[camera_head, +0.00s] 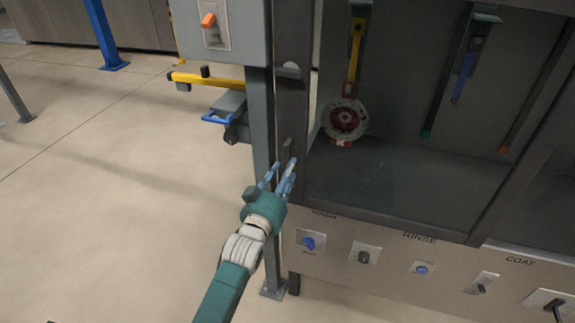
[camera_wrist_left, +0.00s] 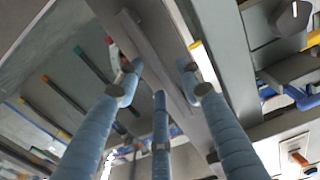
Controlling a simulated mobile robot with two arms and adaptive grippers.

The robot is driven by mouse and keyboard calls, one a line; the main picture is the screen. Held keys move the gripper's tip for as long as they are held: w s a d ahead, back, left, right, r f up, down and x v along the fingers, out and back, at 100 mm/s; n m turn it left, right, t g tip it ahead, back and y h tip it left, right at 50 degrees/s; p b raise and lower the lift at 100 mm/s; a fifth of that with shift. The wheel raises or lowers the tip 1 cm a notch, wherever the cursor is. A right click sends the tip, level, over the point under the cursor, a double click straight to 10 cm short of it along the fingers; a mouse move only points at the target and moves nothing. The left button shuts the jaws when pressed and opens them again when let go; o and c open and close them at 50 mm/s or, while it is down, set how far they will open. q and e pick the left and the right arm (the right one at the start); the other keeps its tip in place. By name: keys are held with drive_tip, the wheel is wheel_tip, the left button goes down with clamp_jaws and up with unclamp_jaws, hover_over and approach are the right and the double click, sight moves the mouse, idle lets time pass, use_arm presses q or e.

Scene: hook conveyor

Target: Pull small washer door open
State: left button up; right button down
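The small washer door is hard to make out; a narrow dark upright panel (camera_head: 292,105) at the left side of the wash bay seems to be it. A slim upright handle (camera_head: 287,150) sits on its lower part. In the left wrist view a long grey bar (camera_wrist_left: 150,48), which looks like this handle, runs along the panel. My left gripper (camera_head: 279,174) is at the handle's lower end, with its blue fingers (camera_wrist_left: 160,85) spread on either side of the bar. Contact cannot be told. My right gripper is not in view.
Inside the bay a round red and grey part (camera_head: 345,119) hangs from a yellow hook (camera_head: 356,50). A panel of switches (camera_head: 365,253) runs below the bay. A control box (camera_head: 222,30) and a yellow bar (camera_head: 205,80) stand left. The floor (camera_head: 110,190) at left is clear.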

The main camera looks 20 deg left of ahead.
use_arm(q)
drive_tip(key=shift+w, duration=1)
clamp_jaws()
drive_tip(key=shift+s+d, duration=0.1)
